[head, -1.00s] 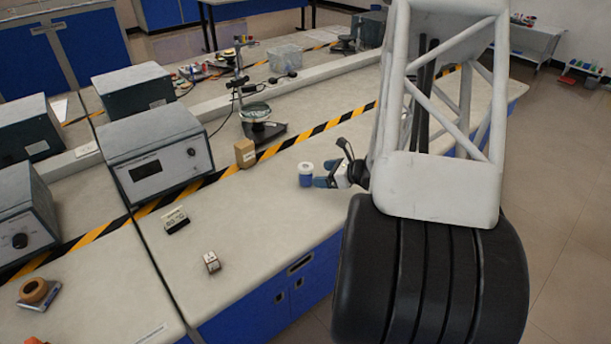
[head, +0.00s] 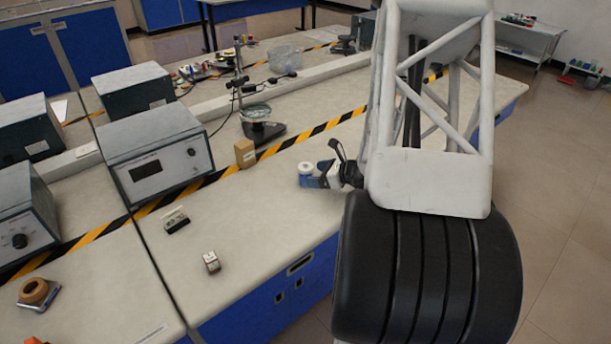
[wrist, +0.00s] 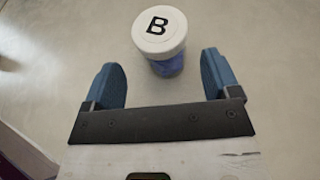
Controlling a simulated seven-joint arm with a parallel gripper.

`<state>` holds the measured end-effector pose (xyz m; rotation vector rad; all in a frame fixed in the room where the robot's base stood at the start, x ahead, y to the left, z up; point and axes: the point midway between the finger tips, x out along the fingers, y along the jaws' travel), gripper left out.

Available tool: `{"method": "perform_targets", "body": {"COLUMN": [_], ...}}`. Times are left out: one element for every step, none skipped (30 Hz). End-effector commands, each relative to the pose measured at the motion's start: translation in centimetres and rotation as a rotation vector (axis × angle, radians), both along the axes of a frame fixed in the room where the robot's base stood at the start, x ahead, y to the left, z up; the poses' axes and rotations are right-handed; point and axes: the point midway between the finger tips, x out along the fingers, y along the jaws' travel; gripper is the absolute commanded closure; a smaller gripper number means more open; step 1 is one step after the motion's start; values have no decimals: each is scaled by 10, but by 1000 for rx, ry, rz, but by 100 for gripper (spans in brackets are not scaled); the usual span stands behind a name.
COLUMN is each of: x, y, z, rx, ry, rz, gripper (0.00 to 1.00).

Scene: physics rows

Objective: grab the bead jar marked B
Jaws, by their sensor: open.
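The bead jar marked B (wrist: 160,32) has a white lid with a black letter B and a blue body. In the wrist view it stands upright on the bench, just ahead of my open fingers and roughly midway between them. My gripper (wrist: 162,80) has two blue fingertips spread apart, with nothing between them. In the head view the jar (head: 305,169) stands near the bench's right front edge, and my gripper (head: 316,181) is right beside it. Whether a finger touches the jar is not clear.
A tan box (head: 244,153) stands behind the jar near the striped tape. A grey instrument box (head: 158,160), a small dark-based block (head: 175,220) and a small white block (head: 211,262) are to the left. The bench top around the jar is clear.

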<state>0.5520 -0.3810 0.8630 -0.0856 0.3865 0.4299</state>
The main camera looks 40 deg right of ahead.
Motion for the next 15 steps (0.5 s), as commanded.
{"method": "perform_targets", "body": {"x": [1,2,3,5,6,9,12,14,18,21,24,27,30,33,36], "y": [0,1,1,2,2,3,4,5,6,7,8,9,10,11,13], "z": [-1,-1,-2,-3,-4,-5,-7,-8,-10,-12,-13,-15,-16,-17,-19], "rx": [0,0,0,0,1,1,2,2,1,1,1,1,1,0,1], "ry": [0,0,0,0,1,0,2,2,2,2,2,1,1,0,0], "rz": [0,0,1,1,1,0,0,0,1,1,1,1,1,1,2], "gripper": [18,18,18,18,18,18,18,18,18,18,18,18,18,18,18]}}
